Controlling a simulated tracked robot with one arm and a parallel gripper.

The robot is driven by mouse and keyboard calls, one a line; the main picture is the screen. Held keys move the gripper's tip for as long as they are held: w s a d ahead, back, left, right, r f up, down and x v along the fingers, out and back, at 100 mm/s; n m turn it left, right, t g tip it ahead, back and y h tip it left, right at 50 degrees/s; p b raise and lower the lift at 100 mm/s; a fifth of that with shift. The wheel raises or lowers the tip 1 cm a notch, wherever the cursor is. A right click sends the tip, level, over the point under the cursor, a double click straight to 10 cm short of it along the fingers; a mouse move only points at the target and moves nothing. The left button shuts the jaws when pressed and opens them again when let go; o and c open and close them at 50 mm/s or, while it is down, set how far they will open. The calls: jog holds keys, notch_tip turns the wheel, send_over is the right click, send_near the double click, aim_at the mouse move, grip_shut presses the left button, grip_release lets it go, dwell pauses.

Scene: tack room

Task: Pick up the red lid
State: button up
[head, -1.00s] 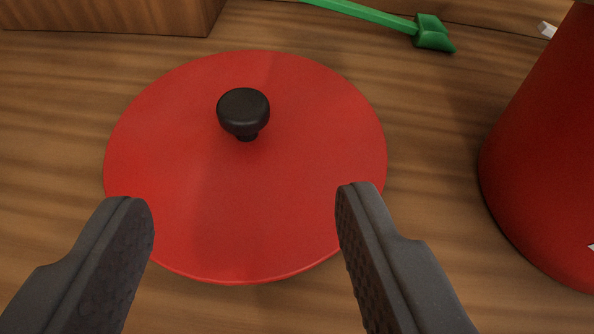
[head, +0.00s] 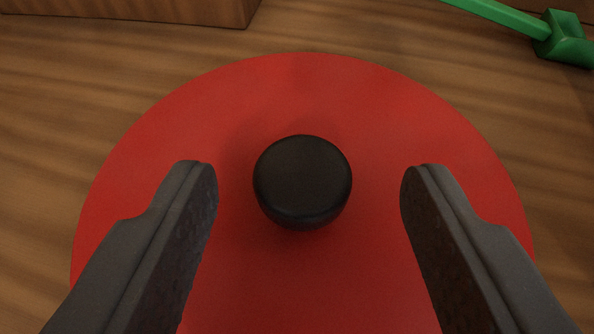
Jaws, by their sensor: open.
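The red lid (head: 330,85) is a flat round disc lying on the wooden surface, filling the middle of the head view. Its black round knob (head: 302,181) stands up near the lid's centre. My gripper (head: 308,175) is open over the lid, with one finger to the left of the knob and one to the right. A clear gap shows between the knob and each finger. The near edge of the lid is out of the picture, and the fingers cover parts of its sides.
A wooden block or box (head: 140,8) stands at the top left, beyond the lid. A green tool with a blocky end (head: 562,38) lies at the top right. Bare wooden surface (head: 50,110) shows left of the lid.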

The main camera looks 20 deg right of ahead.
aim_at(299, 171)
jog(key=shift+b+x, duration=0.45)
jog(key=shift+x, duration=1.4)
jog(key=shift+a, duration=0.15)
jog(key=c, duration=1)
